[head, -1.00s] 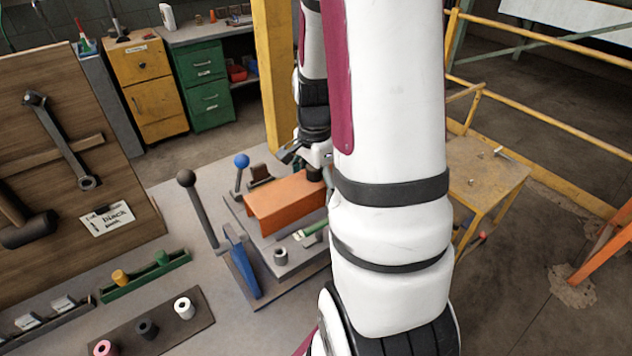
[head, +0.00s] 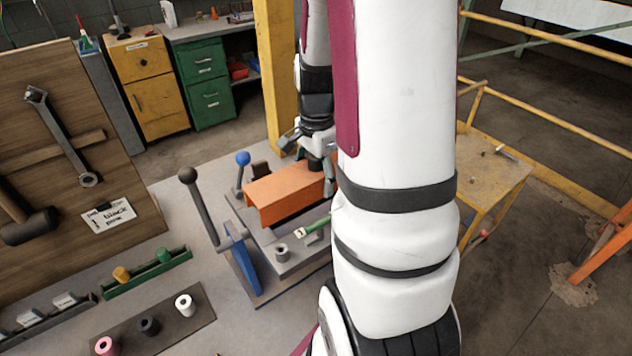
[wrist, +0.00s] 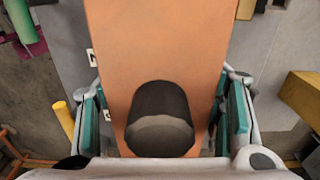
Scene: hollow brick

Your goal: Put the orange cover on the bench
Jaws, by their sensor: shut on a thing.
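The orange cover (head: 283,194), a long channel shape, is over the grey fixture (head: 300,262) on the grey bench (head: 215,275). It looks slightly above the fixture, though the gap is hard to judge. My gripper (head: 320,172) is at its right end, partly hidden by my arm. In the wrist view the cover (wrist: 155,50) runs up between the two teal-padded fingers, with a dark round knob (wrist: 160,120) on its top. My gripper (wrist: 163,112) is shut on the cover; the exact contact is unclear. My arm hides the cover's far right end.
A black-ball lever (head: 188,175) and a blue-ball lever (head: 242,160) stand close to the cover's left. A green rack (head: 148,275) and a dark tray of rings (head: 150,325) lie on the bench's left. A yellow table (head: 495,165) stands right.

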